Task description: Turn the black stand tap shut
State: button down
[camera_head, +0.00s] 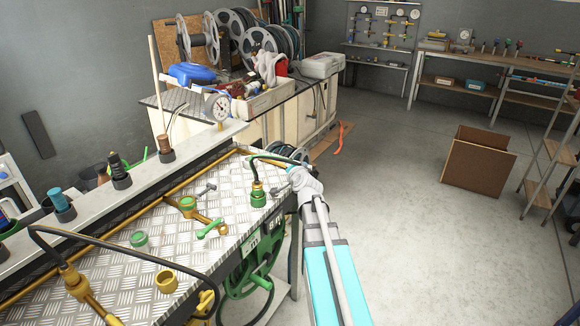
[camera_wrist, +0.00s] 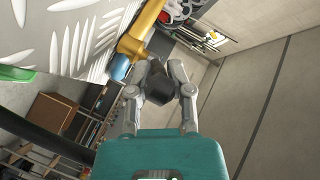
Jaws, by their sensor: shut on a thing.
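The black stand tap's handle (camera_wrist: 157,82) shows in the wrist view as a dark, faceted knob. It sits at the end of a brass-yellow pipe (camera_wrist: 142,32) with a blue collar (camera_wrist: 120,68) beside it. My gripper (camera_wrist: 160,90) has one finger on each side of the knob and is shut on it. In the head view my gripper (camera_head: 297,172) is at the far right corner of the metal bench, and the tap is hidden there by my arm. The handle's turn angle cannot be told.
The tread-plate bench (camera_head: 120,262) carries brass and green fittings and a green-based hose connector (camera_head: 258,195). A green hose reel (camera_head: 245,275) hangs beneath its edge. A cardboard box (camera_head: 479,162) stands on the floor at right. The floor between is clear.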

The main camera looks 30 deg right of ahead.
jog(key=shift+d, duration=0.2)
jog(key=c, duration=0.6)
grip_release()
jog(key=shift+c, duration=0.2)
